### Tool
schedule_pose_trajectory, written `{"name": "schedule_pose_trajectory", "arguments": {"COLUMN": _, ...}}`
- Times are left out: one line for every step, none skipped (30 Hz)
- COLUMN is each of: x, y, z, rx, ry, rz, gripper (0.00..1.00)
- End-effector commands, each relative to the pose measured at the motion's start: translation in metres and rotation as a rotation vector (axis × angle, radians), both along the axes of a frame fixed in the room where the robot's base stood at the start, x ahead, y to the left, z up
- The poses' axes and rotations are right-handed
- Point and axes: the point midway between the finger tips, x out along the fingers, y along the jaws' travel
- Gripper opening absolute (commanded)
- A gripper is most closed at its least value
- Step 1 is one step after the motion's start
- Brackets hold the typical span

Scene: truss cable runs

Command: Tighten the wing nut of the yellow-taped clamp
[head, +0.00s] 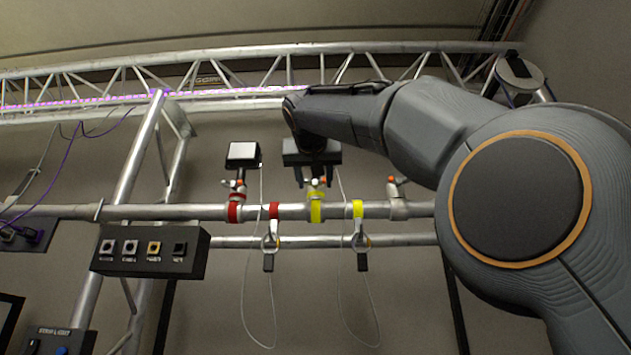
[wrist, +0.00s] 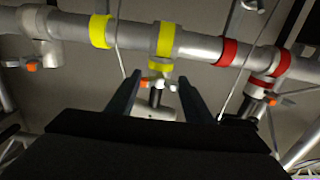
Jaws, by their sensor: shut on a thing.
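The yellow-taped clamp (head: 316,208) sits on the horizontal pipe, and it also shows in the wrist view (wrist: 165,40). Its wing nut (wrist: 157,84) has an orange end and a white end. My gripper (head: 314,178) is at this clamp, its dark fingers on either side of the wing nut in the wrist view (wrist: 158,98). It is shut on the wing nut; the contact itself is hard to make out. The wing nut (head: 316,183) is small in the head view.
A red-taped clamp (head: 234,208) with a lamp (head: 243,154) is to the left. An untaped clamp (head: 397,205) is to the right. Thin safety cables (head: 345,195) hang close by. A switch box (head: 150,251) is at lower left.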

Motion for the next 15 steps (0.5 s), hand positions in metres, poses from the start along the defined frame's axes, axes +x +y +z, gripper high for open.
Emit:
{"name": "schedule_pose_trajectory", "arguments": {"x": 0.0009, "y": 0.0004, "z": -0.0019, "rx": 0.009, "ry": 0.004, "rz": -0.001, "gripper": 0.24}}
{"name": "schedule_pose_trajectory", "arguments": {"x": 0.0009, "y": 0.0004, "z": -0.0019, "rx": 0.013, "ry": 0.004, "rz": -0.001, "gripper": 0.24}}
{"name": "schedule_pose_trajectory", "arguments": {"x": 0.0009, "y": 0.0005, "z": -0.002, "rx": 0.018, "ry": 0.003, "rz": -0.001, "gripper": 0.24}}
{"name": "schedule_pose_trajectory", "arguments": {"x": 0.0009, "y": 0.0005, "z": -0.002, "rx": 0.021, "ry": 0.003, "rz": -0.001, "gripper": 0.24}}
{"name": "schedule_pose_trajectory", "arguments": {"x": 0.0009, "y": 0.0005, "z": -0.002, "rx": 0.024, "ry": 0.003, "rz": -0.001, "gripper": 0.25}}
{"name": "schedule_pose_trajectory", "arguments": {"x": 0.0009, "y": 0.0005, "z": -0.002, "rx": 0.027, "ry": 0.003, "rz": -0.001, "gripper": 0.24}}
{"name": "schedule_pose_trajectory", "arguments": {"x": 0.0009, "y": 0.0005, "z": -0.002, "rx": 0.028, "ry": 0.003, "rz": -0.001, "gripper": 0.24}}
{"name": "schedule_pose_trajectory", "arguments": {"x": 0.0009, "y": 0.0005, "z": -0.002, "rx": 0.029, "ry": 0.003, "rz": -0.001, "gripper": 0.24}}
{"name": "schedule_pose_trajectory", "arguments": {"x": 0.0009, "y": 0.0005, "z": -0.0019, "rx": 0.03, "ry": 0.003, "rz": -0.001, "gripper": 0.24}}
{"name": "schedule_pose_trajectory", "arguments": {"x": 0.0009, "y": 0.0005, "z": -0.0019, "rx": 0.03, "ry": 0.004, "rz": -0.001, "gripper": 0.25}}
{"name": "schedule_pose_trajectory", "arguments": {"x": 0.0009, "y": 0.0005, "z": -0.0019, "rx": 0.03, "ry": 0.004, "rz": 0.0, "gripper": 0.25}}
{"name": "schedule_pose_trajectory", "arguments": {"x": 0.0009, "y": 0.0005, "z": -0.0019, "rx": 0.03, "ry": 0.004, "rz": 0.0, "gripper": 0.25}}
{"name": "schedule_pose_trajectory", "arguments": {"x": 0.0009, "y": 0.0005, "z": -0.0019, "rx": 0.03, "ry": 0.004, "rz": 0.0, "gripper": 0.25}}
{"name": "schedule_pose_trajectory", "arguments": {"x": 0.0008, "y": 0.0005, "z": -0.0019, "rx": 0.03, "ry": 0.003, "rz": 0.0, "gripper": 0.25}}
{"name": "schedule_pose_trajectory", "arguments": {"x": 0.0008, "y": 0.0005, "z": -0.0019, "rx": 0.03, "ry": 0.003, "rz": 0.0, "gripper": 0.25}}
